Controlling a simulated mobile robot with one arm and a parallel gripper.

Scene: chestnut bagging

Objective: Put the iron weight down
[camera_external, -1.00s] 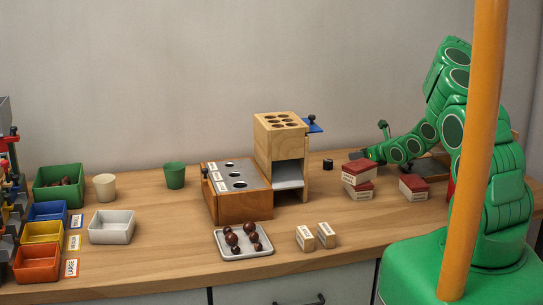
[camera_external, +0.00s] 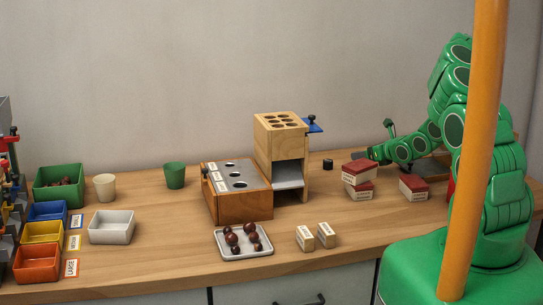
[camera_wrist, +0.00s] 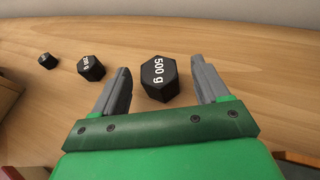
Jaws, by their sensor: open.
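The iron weight (camera_wrist: 160,78), a black hexagonal block marked 500 g, stands on the wooden counter in the wrist view. My gripper (camera_wrist: 160,65) is open, with one grey finger on each side of it and visible gaps between. The weight sits around the level of the fingertips. Two smaller black weights, one marked 200 g (camera_wrist: 91,68) and a smaller one (camera_wrist: 47,61), stand to the left in the wrist view.
Red-lidded boxes (camera_external: 360,171) stand in front of my gripper, with another red box (camera_external: 413,187) to their right. A wooden dispenser (camera_external: 281,125) is to the left. The wall is close behind.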

